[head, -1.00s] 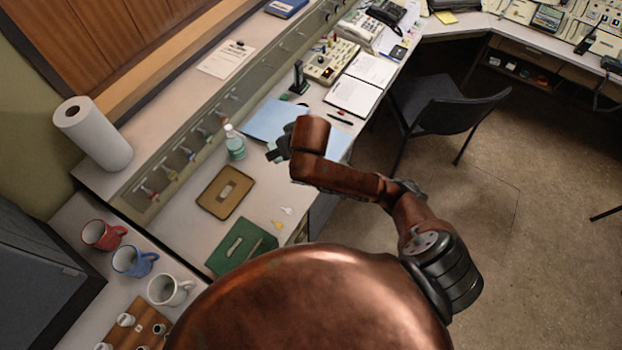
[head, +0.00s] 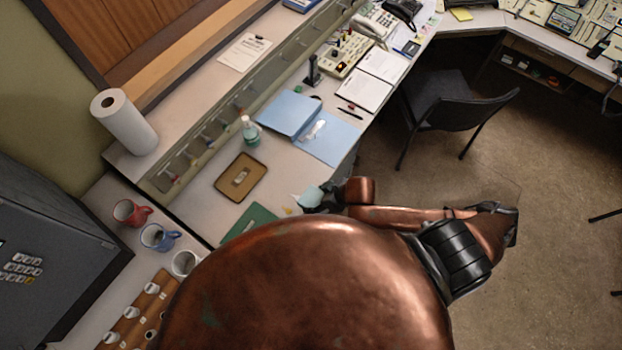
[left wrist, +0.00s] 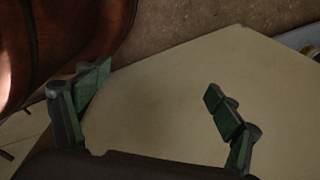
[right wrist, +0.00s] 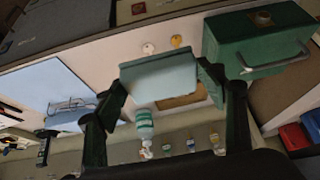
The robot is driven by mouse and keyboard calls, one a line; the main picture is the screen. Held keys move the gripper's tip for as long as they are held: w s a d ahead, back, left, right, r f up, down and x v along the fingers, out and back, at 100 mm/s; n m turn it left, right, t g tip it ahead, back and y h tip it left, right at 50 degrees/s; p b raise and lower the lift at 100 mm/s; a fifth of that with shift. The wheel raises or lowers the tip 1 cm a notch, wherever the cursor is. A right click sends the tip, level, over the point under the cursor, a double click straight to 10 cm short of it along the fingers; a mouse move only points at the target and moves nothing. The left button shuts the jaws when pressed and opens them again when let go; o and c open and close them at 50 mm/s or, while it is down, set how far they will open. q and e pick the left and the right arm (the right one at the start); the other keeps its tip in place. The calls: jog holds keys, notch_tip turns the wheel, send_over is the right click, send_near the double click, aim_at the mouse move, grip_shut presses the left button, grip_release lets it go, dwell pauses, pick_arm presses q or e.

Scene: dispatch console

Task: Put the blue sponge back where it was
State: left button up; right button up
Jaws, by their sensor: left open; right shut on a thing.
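The blue sponge (head: 312,196) is a pale blue block held above the near right edge of the desk. My right gripper (head: 322,200) is shut on it. In the right wrist view the sponge (right wrist: 160,76) spans between the two fingers, clear of the desk, and partly hides a brown tray (right wrist: 185,101) beyond it. In the head view that tray (head: 222,186) lies flat with a small pale piece in its middle. My left gripper (left wrist: 160,98) is open and empty in the left wrist view, over a plain pale surface. It does not show in the head view.
A green box (head: 250,220) with a handle stands near the sponge. A bottle (head: 250,132) and blue folders (head: 288,114) are farther back. Mugs (head: 158,237) stand at the left, a paper towel roll (head: 125,122) behind them. A black chair (head: 450,105) is right of the desk.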

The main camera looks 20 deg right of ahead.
jog(key=shift+w+d+f, duration=0.2)
jog(key=shift+w+f, duration=0.05)
jog(key=w+d+f, duration=0.1)
jog(key=w+f, duration=0.1)
jog(key=w, duration=0.1)
jog(key=w+d+f, duration=0.2)
jog(key=w+f, duration=0.1)
jog(key=w, duration=0.1)
jog(key=w+d+f+p, duration=0.1)
jog(key=w+f, duration=0.2)
jog(key=w, duration=0.1)
jog(key=shift+w+d+f, duration=0.1)
jog(key=shift+d+f, duration=0.1)
jog(key=shift+d, duration=0.1)
jog(key=shift+w+d+f, duration=0.15)
jog(key=shift+w+f, duration=0.15)
jog(key=shift+f, duration=0.15)
jog(key=f, duration=0.3)
jog(key=shift+w, duration=0.2)
pick_arm(q)
jog(key=shift+s+r, duration=0.4)
jog(key=shift+r, duration=0.35)
pick_arm(e)
jog(key=shift+f, duration=0.2)
